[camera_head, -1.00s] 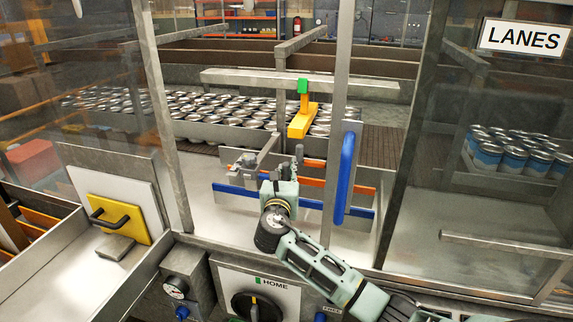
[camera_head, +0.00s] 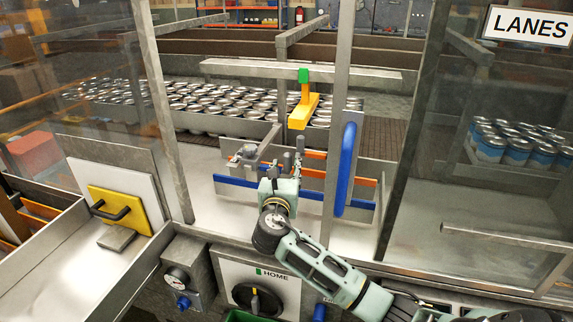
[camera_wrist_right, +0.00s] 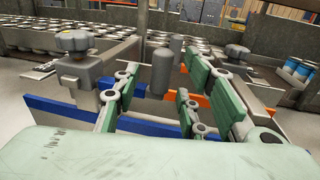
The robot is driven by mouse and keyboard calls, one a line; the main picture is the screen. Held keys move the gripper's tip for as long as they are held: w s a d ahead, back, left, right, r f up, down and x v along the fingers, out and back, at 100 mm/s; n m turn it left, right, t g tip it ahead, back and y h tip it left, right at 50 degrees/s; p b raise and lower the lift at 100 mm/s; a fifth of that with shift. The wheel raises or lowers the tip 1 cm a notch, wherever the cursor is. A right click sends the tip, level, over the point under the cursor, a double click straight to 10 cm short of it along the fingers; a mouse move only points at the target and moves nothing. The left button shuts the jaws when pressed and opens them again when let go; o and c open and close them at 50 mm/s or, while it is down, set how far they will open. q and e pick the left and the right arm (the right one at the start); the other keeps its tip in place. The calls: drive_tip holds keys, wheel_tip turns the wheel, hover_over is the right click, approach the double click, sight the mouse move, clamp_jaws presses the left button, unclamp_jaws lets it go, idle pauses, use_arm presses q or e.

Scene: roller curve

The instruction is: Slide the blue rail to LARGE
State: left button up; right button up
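The blue rail (camera_head: 238,182) runs low across the bay behind the window frame, with an orange rail (camera_head: 311,172) behind it. It also shows in the right wrist view (camera_wrist_right: 62,112), passing behind my fingers. My right gripper (camera_head: 292,158) points into the bay above the blue rail. In the right wrist view my right gripper (camera_wrist_right: 160,88) is open, its green-padded fingers apart. A grey upright post (camera_wrist_right: 162,72) shows between them; I cannot tell whether they touch it. A clamp with a grey knob (camera_wrist_right: 75,42) stands left of the fingers. No LARGE mark is readable. My left gripper is not in view.
A steel window post with a blue handle (camera_head: 347,168) stands right of my gripper. A yellow pusher (camera_head: 303,112) hangs over rows of cans (camera_head: 215,100). A HOME dial panel (camera_head: 255,290) is below. The LANES sign (camera_head: 529,25) is upper right.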

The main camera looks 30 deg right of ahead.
drive_tip(key=v, duration=0.9)
drive_tip(key=shift+s, duration=0.1)
